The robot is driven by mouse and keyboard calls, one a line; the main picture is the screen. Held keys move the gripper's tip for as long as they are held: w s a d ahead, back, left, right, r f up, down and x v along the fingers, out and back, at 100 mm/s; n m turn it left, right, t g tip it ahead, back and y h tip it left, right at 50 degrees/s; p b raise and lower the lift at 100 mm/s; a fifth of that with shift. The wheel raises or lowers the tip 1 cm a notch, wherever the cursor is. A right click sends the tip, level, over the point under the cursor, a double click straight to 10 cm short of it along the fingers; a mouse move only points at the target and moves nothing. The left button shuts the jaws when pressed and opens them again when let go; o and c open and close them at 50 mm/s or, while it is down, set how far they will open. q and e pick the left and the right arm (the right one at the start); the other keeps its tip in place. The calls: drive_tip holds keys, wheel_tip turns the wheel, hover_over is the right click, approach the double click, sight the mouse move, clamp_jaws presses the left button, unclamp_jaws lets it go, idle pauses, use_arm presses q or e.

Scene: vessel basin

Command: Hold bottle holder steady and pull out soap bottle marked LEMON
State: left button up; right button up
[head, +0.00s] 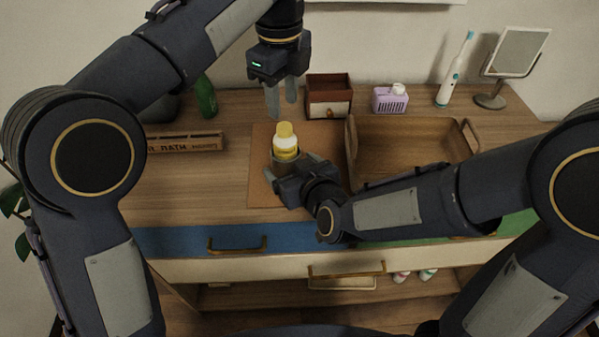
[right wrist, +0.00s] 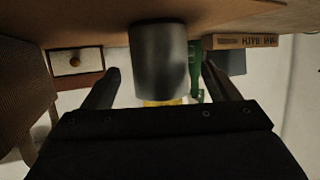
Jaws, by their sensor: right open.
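A yellow soap bottle (head: 286,139) with a pale label stands upright in a grey cylindrical holder (head: 284,160) on the brown mat; I cannot read its label. The right wrist view, upside down, shows the holder (right wrist: 158,62) and a little of the yellow bottle (right wrist: 162,102). My right gripper (head: 292,167) is open at the near side of the holder. In the right wrist view its fingers (right wrist: 163,78) stand on either side of the holder, with gaps visible. My left gripper (head: 282,101) points down, fingers apart and empty, above and behind the bottle.
A brown mat (head: 262,190) lies under the holder. A wooden tray (head: 400,130) is right of it; a small drawer box (head: 328,97), purple basket (head: 390,100), toothbrush (head: 455,70) and mirror (head: 518,52) stand behind. A green bottle (head: 206,97) and wooden sign (head: 184,142) are left.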

drive_tip(key=shift+x, duration=1.45)
drive_tip(key=shift+c, duration=0.3)
drive_tip(key=c, duration=1)
drive_tip(key=shift+c, duration=0.2)
